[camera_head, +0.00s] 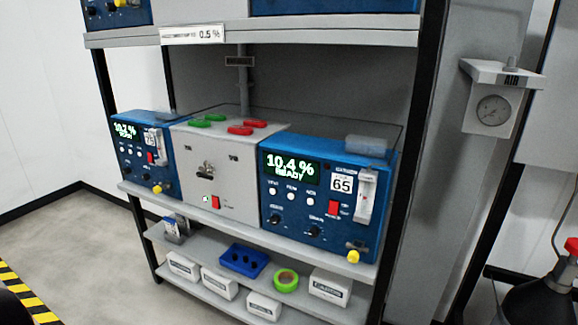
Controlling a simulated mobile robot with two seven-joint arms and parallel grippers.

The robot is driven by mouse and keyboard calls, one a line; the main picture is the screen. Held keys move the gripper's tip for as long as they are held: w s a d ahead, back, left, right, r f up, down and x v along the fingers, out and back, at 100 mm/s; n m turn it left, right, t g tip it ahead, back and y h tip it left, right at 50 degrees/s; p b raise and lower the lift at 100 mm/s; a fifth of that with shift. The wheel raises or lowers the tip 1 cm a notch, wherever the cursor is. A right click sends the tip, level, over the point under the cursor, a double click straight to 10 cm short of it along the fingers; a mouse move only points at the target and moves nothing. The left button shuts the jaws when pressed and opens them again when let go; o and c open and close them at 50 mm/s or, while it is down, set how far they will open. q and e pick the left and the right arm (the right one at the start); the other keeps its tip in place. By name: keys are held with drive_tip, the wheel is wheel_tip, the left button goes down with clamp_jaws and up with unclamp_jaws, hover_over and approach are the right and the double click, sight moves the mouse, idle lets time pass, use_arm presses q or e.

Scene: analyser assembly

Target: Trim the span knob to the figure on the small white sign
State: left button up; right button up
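A small white sign (193,34) hangs on the upper shelf's front edge; its large figure reads 0.5 %, and the smaller print is too blurred to read. The right blue analyser (298,240) shows 10.4 % READY on its display (291,167). Its panel carries a left black knob (275,219) and a right black knob (316,231); their labels are too small to tell which is span. The left blue analyser (133,172) has a display (126,130) that seems to read 10.7 %, with smaller knobs below. Neither gripper is in view.
A grey panel (188,165) with red and green pieces on top stands between the analysers. An AIR gauge (492,111) is at the right. Floor shows at left.

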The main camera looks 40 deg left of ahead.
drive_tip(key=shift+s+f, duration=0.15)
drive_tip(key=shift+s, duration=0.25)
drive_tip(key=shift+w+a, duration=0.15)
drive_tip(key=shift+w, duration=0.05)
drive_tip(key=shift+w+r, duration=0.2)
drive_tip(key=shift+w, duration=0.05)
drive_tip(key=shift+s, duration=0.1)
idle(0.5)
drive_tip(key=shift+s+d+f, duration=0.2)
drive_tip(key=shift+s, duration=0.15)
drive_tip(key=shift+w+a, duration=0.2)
